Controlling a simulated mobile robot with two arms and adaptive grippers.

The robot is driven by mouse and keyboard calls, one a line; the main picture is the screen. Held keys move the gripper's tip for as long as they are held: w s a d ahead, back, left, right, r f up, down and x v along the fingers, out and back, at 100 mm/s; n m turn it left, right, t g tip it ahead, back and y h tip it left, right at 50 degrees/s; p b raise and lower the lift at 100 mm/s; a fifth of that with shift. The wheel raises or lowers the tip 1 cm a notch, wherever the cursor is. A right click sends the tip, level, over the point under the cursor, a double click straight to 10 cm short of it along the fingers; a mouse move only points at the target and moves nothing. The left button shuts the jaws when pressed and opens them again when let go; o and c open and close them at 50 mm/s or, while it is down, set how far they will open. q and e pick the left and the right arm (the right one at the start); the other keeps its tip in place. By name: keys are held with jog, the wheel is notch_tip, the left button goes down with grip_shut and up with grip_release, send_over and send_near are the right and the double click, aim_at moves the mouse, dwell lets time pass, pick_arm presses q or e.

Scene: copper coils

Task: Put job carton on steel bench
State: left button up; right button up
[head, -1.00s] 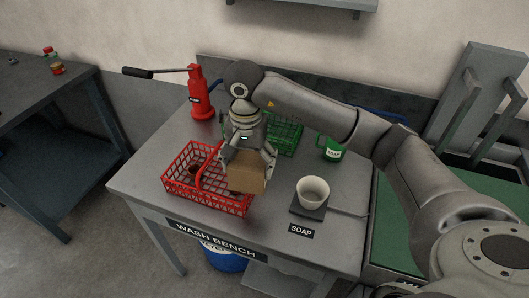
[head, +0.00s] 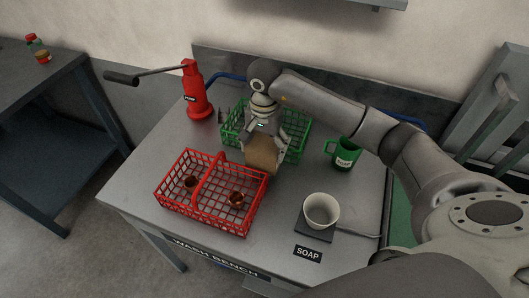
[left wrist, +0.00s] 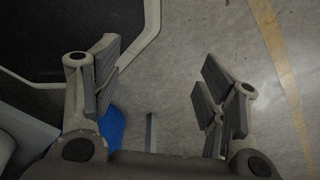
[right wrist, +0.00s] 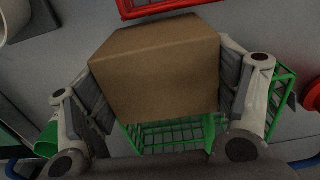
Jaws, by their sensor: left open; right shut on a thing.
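The job carton is a plain brown box (head: 262,154) in the head view, over the wash bench between the red and green baskets. My right gripper (head: 263,140) is shut on it from above. In the right wrist view the carton (right wrist: 158,72) sits between both finger pads, with the green basket beyond it. Whether the carton touches the bench is hard to tell. My left gripper (left wrist: 160,85) is open and empty above the floor in the left wrist view. The bench (head: 140,190) has a grey metal top and is labelled WASH BENCH.
A red basket (head: 212,190) holds copper-coloured coils. A green basket (head: 294,150) stands behind the carton. A red pump (head: 196,95), a green mug (head: 345,154) and a white cup (head: 321,210) also stand here. Another dark table (head: 40,105) is at left.

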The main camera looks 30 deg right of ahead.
jog(key=shift+f, duration=0.35)
notch_tip(320, 180, down, 4)
jog(key=shift+w+r+p, duration=0.15)
jog(key=shift+r+p, duration=0.05)
jog(key=shift+p, duration=0.35)
jog(key=shift+f+b, duration=0.3)
jog(key=shift+b, duration=0.05)
jog(key=o, duration=1.1)
jog(key=shift+r, duration=0.1)
pick_arm(q)
jog(key=shift+w+d+r, duration=0.45)
jog(key=shift+w, duration=0.1)
jog(key=shift+a, duration=0.1)
jog(key=shift+r, duration=0.15)
pick_arm(e)
jog(key=shift+r, duration=0.1)
